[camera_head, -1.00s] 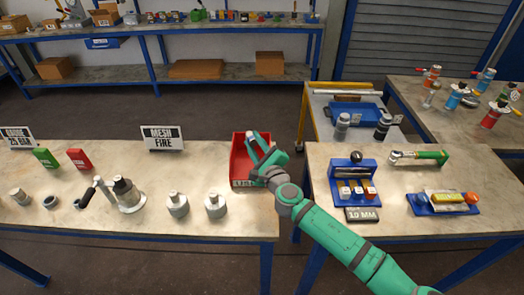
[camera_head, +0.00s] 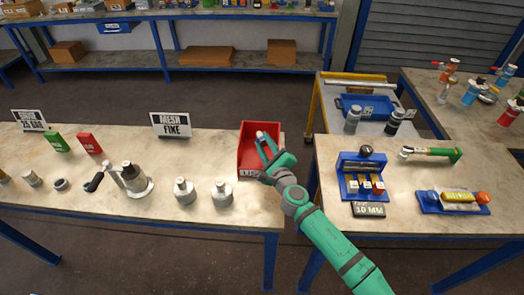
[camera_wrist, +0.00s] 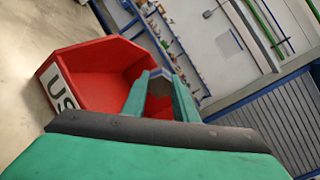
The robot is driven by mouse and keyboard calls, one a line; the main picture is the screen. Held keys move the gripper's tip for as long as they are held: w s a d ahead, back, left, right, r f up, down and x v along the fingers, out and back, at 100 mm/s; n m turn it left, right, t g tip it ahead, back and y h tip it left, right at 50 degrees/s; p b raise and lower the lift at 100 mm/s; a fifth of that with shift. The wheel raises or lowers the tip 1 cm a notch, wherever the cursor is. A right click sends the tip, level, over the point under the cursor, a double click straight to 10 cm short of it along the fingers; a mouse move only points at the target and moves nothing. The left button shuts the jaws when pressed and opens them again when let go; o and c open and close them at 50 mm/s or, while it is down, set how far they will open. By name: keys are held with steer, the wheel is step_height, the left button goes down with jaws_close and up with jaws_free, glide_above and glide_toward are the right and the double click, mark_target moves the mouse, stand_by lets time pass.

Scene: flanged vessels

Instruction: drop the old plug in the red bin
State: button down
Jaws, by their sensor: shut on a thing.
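The red bin (camera_head: 247,152) stands at the right end of the left workbench, and its open inside shows. My gripper (camera_head: 264,142) is over the bin in the head view, its fingers shut on a small grey thing (camera_head: 261,135), which I take for the old plug. In the wrist view the green fingers (camera_wrist: 160,88) close around the plug, which shows only as a dull grey-brown patch between them. The bin (camera_wrist: 95,65) is beyond and left of the fingers there, with part of its white label visible. How high the plug is above the bin floor I cannot tell.
Two grey flanged vessels (camera_head: 203,193) and a pot with a black handle (camera_head: 130,180) stand left of the bin. A "MESH FIXE" sign (camera_head: 171,125) is behind them. The right table holds a blue block stand (camera_head: 361,175) and a green-handled tool (camera_head: 432,152).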

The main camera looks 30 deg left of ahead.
steer(key=c, duration=1.3)
jaws_free()
steer(key=shift+w, duration=0.1)
steer(key=shift+c, duration=0.2)
steer(key=shift+d, duration=0.1)
steer(key=shift+s, duration=0.2)
steer(key=v, duration=1)
steer(key=shift+s+d, duration=0.2)
steer(key=shift+d, duration=0.05)
